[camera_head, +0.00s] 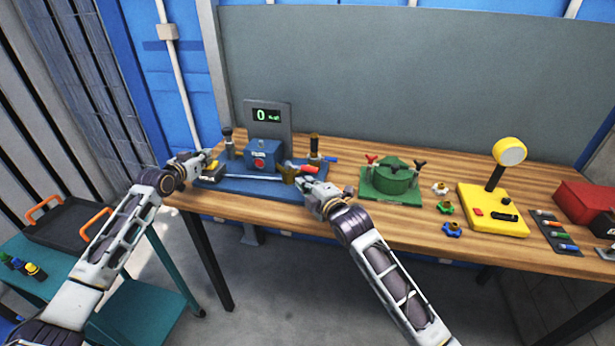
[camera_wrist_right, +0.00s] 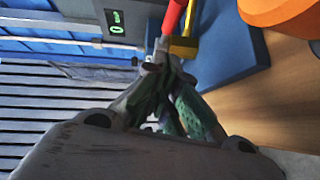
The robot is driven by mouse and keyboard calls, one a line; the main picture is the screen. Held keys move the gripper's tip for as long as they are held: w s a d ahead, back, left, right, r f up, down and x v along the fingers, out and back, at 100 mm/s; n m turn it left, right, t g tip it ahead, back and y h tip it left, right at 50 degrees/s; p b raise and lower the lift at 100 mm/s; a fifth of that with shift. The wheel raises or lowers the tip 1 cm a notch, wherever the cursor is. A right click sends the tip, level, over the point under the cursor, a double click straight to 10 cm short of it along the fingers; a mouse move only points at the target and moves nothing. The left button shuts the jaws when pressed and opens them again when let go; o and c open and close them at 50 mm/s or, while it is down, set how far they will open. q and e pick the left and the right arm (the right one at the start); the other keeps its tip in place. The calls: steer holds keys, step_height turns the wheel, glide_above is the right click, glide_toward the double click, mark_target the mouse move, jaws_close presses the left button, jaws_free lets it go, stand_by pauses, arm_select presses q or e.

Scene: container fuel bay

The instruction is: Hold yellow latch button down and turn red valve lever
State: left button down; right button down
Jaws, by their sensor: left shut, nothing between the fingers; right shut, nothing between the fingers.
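The blue fixture plate (camera_head: 262,190) lies at the left of the bench. The yellow latch button (camera_head: 213,164) sits on a dark block at its left end. My left gripper (camera_head: 207,157) is shut right at the button; I cannot tell whether it touches or presses it. The red valve lever (camera_head: 301,169) sticks out at the right end, by a brass valve body (camera_head: 289,174). My right gripper (camera_head: 306,182) is shut just in front of the lever. In the right wrist view the lever (camera_wrist_right: 174,16) is just beyond the closed fingertips (camera_wrist_right: 163,50); contact is unclear.
A display (camera_head: 267,115) reading 0 stands behind a blue box (camera_head: 263,152) with a red button. A green round fixture (camera_head: 391,178), coloured knobs and a yellow gauge base (camera_head: 493,210) are to the right. A teal cart (camera_head: 142,310) with a black tray stands at left.

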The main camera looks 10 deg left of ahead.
mark_target(300, 169)
arm_select(q)
steer(key=shift+f, duration=0.3)
arm_select(e)
steer(key=shift+w+a+f, duration=0.1)
steer(key=shift+w+f, duration=0.05)
steer(key=shift+w, duration=0.7)
steer(key=shift+w+a+f, duration=0.1)
steer(key=shift+w+f, duration=0.1)
steer(key=shift+w, duration=0.7)
steer(key=shift+w+f, duration=0.15)
steer(key=shift+w, duration=0.7)
steer(key=shift+w, duration=0.1)
